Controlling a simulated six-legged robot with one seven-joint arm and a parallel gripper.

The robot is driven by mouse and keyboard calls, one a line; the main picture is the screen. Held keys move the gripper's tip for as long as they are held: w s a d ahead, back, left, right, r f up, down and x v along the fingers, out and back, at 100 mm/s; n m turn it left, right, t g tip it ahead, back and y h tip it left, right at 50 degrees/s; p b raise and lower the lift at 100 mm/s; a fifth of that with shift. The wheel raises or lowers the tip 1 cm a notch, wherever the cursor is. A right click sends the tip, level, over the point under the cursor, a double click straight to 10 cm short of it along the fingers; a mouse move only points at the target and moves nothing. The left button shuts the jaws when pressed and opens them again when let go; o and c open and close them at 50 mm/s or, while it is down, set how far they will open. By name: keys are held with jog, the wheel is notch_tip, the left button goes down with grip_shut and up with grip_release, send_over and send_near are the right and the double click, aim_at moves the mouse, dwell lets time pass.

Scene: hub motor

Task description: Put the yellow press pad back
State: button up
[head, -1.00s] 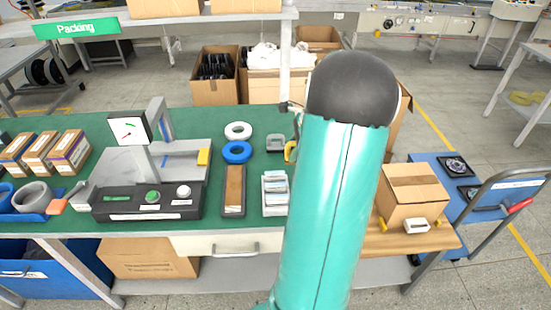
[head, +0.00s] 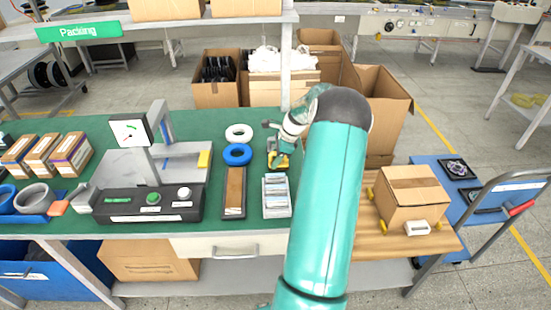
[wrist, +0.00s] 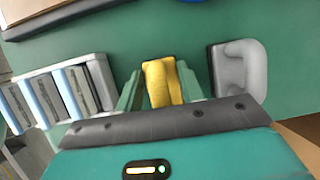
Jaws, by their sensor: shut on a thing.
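The yellow press pad (wrist: 161,78) is a yellow piece with a dark edge, between the two green fingers of my gripper (wrist: 160,90) in the wrist view. The fingers are shut on it. In the head view the pad (head: 279,160) shows as a small yellow patch under my gripper (head: 276,147), over the green mat right of the blue ring. Whether it touches the mat I cannot tell. The press (head: 155,190), with a dial, a grey plate and a black control box, stands to the left.
A slotted white tray (head: 276,197) is close to my gripper. A blue ring (head: 237,153), a white ring (head: 239,132) and a brown-topped block (head: 234,190) lie between gripper and press. A grey handled piece (wrist: 239,66) is right of the pad in the wrist view.

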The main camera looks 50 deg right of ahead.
jog(key=shift+f, duration=0.25)
jog(key=o, duration=0.9)
jog(key=shift+o, duration=0.2)
jog(key=v, duration=1.2)
jog(key=shift+w+a+r, duration=0.1)
jog(key=shift+w+r, duration=0.05)
jog(key=shift+r, duration=0.05)
